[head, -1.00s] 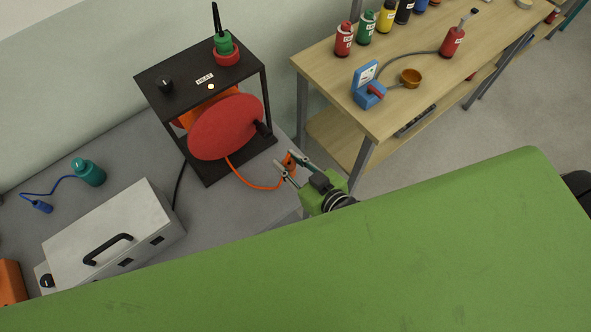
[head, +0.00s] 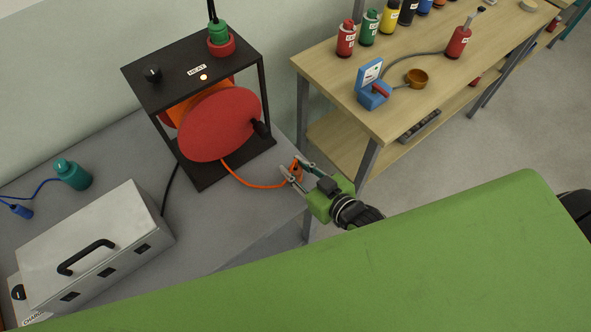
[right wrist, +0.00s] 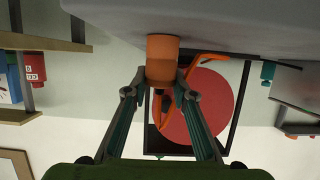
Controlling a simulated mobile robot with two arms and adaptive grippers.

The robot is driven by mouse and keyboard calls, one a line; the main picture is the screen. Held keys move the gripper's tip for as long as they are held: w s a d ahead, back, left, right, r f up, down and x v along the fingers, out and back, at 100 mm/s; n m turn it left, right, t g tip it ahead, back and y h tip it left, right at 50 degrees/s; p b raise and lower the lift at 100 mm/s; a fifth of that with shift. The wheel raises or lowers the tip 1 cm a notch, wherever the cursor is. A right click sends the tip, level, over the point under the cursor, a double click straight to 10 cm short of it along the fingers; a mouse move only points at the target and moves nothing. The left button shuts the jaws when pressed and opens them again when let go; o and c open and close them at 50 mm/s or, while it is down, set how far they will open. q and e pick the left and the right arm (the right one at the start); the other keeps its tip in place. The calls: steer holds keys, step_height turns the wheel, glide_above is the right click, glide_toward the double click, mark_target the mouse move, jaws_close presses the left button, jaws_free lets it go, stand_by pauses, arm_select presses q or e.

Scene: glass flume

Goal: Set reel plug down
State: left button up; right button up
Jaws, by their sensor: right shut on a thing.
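The reel plug is the orange plug (head: 297,169) on the end of the orange cable (head: 250,184). My right gripper (head: 291,171) is shut on it near the right edge of the grey bench (head: 235,212). In the right wrist view the plug (right wrist: 162,60) sits between the fingertips, its broad end pointing at the grey bench surface. I cannot tell whether it touches the bench. The cable runs from the plug to the red reel (head: 216,124) in its black frame. My left gripper is not in view.
A wooden table (head: 395,119) with bottles stands to the right. Bare bench lies before the reel.

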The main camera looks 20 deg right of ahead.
steer(key=o, duration=1.2)
steer(key=shift+c, duration=0.2)
steer(key=b+v, duration=0.1)
steer(key=v, duration=1.1)
steer(key=shift+b, duration=0.3)
steer(key=shift+r, duration=0.1)
